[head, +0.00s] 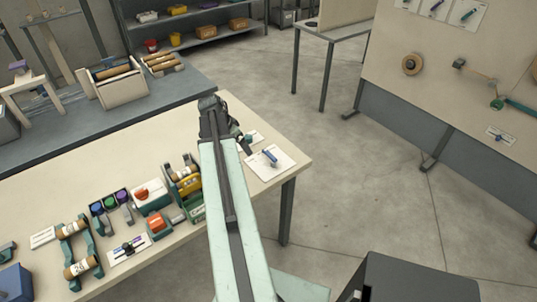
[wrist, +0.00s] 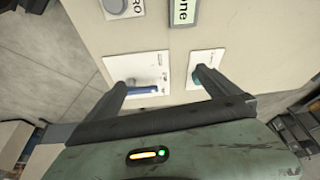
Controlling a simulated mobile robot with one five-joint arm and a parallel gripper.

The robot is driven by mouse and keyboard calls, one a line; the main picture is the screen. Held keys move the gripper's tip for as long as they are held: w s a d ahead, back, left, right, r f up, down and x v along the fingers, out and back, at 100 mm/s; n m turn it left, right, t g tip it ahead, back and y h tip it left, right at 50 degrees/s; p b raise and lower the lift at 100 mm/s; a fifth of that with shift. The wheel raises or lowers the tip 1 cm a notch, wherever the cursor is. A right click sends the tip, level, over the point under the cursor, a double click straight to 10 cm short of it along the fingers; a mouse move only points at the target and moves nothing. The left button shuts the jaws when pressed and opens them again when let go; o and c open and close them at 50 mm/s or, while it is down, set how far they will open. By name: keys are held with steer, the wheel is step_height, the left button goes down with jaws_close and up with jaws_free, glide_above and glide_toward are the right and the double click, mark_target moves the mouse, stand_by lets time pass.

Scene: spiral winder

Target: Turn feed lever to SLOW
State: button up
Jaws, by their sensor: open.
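A white plate with a blue lever (head: 270,157) lies near the table's right corner in the head view. The blue lever also shows in the wrist view (wrist: 140,91), beside the left fingertip and on its inner side; I cannot tell if they touch. A second white plate with a teal knob (wrist: 206,76) is at the right fingertip, which partly hides it. My gripper (wrist: 163,80) is open, with nothing held between its fingers. In the head view my arm hides part of this area. The lever labels are too small to read, so I cannot tell which one is the feed lever.
The cream table (head: 112,165) holds several devices left of my arm, among them a red-buttoned box (head: 151,195) and a plate with a dark lever (head: 128,249). In the wrist view a green sign (wrist: 184,12) lies beyond the plates. Open floor lies right of the table.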

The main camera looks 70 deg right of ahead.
steer(key=m, duration=0.2)
glide_toward(270, 154)
steer(key=shift+g, duration=0.3)
steer(key=b+x, duration=0.7)
steer(key=x, duration=0.1)
steer(key=shift+w+f+b, duration=0.2)
steer(key=shift+w+b, duration=0.1)
steer(key=shift+b, duration=0.05)
steer(key=shift+r, duration=0.15)
